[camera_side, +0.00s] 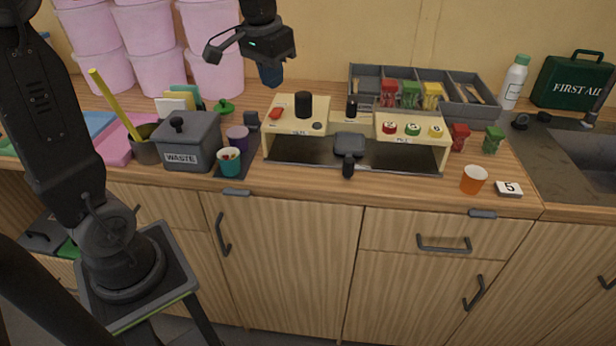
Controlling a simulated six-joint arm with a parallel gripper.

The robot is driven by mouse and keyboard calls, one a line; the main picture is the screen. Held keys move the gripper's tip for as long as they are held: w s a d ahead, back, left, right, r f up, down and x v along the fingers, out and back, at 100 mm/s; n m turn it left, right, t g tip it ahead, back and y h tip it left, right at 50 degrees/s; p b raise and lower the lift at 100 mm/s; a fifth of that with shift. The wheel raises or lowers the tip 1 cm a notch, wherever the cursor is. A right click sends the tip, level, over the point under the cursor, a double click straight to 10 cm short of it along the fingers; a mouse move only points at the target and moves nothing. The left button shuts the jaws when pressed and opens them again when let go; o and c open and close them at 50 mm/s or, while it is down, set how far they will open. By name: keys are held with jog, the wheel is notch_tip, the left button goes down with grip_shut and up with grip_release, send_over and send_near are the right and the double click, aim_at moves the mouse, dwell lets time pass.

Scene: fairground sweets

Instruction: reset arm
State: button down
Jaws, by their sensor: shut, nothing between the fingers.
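My gripper (270,74) hangs high at the top of the view, in front of the pink tubs and above the back of the counter. It is shut and empty, pointing down and well clear of everything on the worktop. My arm comes in from the left edge, and its base stands in front of the cabinets at lower left. The wooden counter (400,190) lies below, with a cream stand (269,140) in its middle holding a black cylinder (303,105) and several small coloured discs.
Pink tubs (210,24) are stacked at back left. A grey waste bin (190,140) and a pot with a yellow stick (115,103) stand at left. A grey divided tray (358,76), a white bottle (514,82) and a green first aid box (572,84) stand at right. An orange cup (474,180) is near the front edge.

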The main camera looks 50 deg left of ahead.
jog(key=s+d+f+m+t, duration=0.1)
jog(key=s+d+t, duration=0.1)
jog(key=s+d, duration=0.3)
jog(key=s+d+f+m+t, duration=0.1)
jog(key=s+d+f, duration=0.1)
jog(key=s+d, duration=0.4)
jog(key=s, duration=0.5)
jog(key=shift+f+t+h, duration=0.2)
jog(key=shift+t+h, duration=0.1)
jog(key=shift+t, duration=0.1)
